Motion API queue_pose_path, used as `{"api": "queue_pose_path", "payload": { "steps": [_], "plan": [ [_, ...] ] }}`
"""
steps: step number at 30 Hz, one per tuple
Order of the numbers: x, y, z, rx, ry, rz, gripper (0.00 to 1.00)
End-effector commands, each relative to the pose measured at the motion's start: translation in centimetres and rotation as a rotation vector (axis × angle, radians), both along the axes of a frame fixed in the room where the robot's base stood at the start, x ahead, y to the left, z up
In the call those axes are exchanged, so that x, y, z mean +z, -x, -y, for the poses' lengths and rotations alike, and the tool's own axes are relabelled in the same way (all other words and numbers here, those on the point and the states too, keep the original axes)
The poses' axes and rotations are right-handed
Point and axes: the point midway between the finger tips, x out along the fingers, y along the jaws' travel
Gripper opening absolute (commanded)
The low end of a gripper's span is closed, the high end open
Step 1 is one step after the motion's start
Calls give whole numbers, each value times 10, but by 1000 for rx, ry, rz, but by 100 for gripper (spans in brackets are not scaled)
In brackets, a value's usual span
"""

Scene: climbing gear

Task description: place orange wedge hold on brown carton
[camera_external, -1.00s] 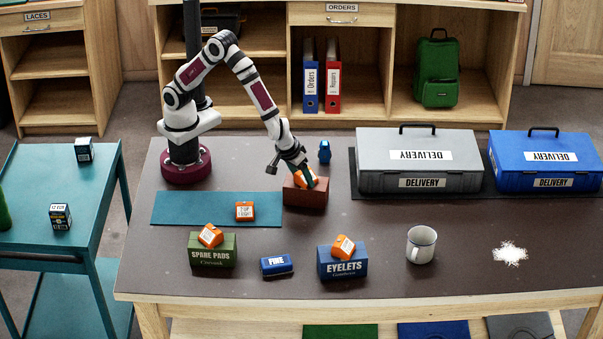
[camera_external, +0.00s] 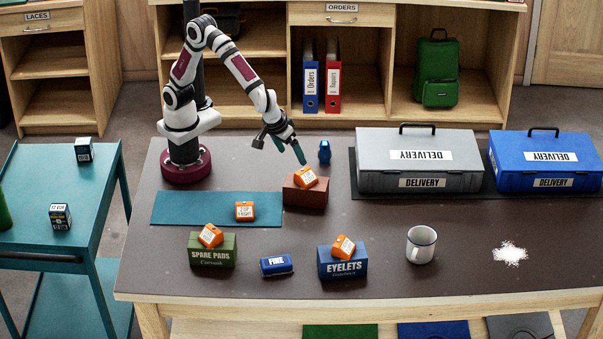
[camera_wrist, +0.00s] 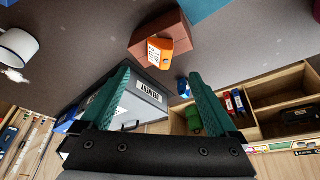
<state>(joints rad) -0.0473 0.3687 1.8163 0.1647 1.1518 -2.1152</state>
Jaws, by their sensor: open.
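A brown carton (camera_external: 304,196) stands on the dark table right of the teal mat. An orange wedge hold (camera_external: 305,177) rests tilted on its top. In the wrist view the carton (camera_wrist: 151,32) and the wedge hold on it (camera_wrist: 160,51) lie beyond the fingertips. My gripper (camera_external: 281,152) is open and empty, above and behind the carton, apart from the wedge hold. Both green fingers (camera_wrist: 155,100) show spread apart in the wrist view. Other orange wedge holds lie on the teal mat (camera_external: 245,211), on the green carton (camera_external: 210,236) and on the blue carton (camera_external: 343,247).
A small blue item (camera_external: 324,152) stands behind the brown carton. A grey delivery box (camera_external: 420,160) and a blue one (camera_external: 545,161) are to the right. A white mug (camera_external: 421,245), a blue brush-like block (camera_external: 276,265) and white powder (camera_external: 510,254) are at the front.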

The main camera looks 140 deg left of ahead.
Motion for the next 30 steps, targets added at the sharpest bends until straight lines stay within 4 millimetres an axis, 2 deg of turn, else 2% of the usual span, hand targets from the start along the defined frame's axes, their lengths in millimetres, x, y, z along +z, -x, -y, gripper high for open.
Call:
{"api": "queue_pose_path", "payload": {
  "steps": [5, 7, 8, 11, 12, 15, 18, 22, 30],
  "plan": [
    [6, 3, 3, -22, 3, -9, 95],
    [17, 21, 8, -149, 15, -60, 95],
    [25, 34, 12, -247, 25, -98, 95],
    [46, 99, 29, -709, 74, -269, 95],
    [50, 127, 37, -913, 95, -335, 95],
    [50, 189, 53, -1389, 134, -464, 95],
    [42, 231, 64, -1742, 152, -539, 95],
    [34, 254, 70, -1960, 157, -576, 95],
    [34, 256, 70, -1983, 158, -582, 95]
  ]
}}
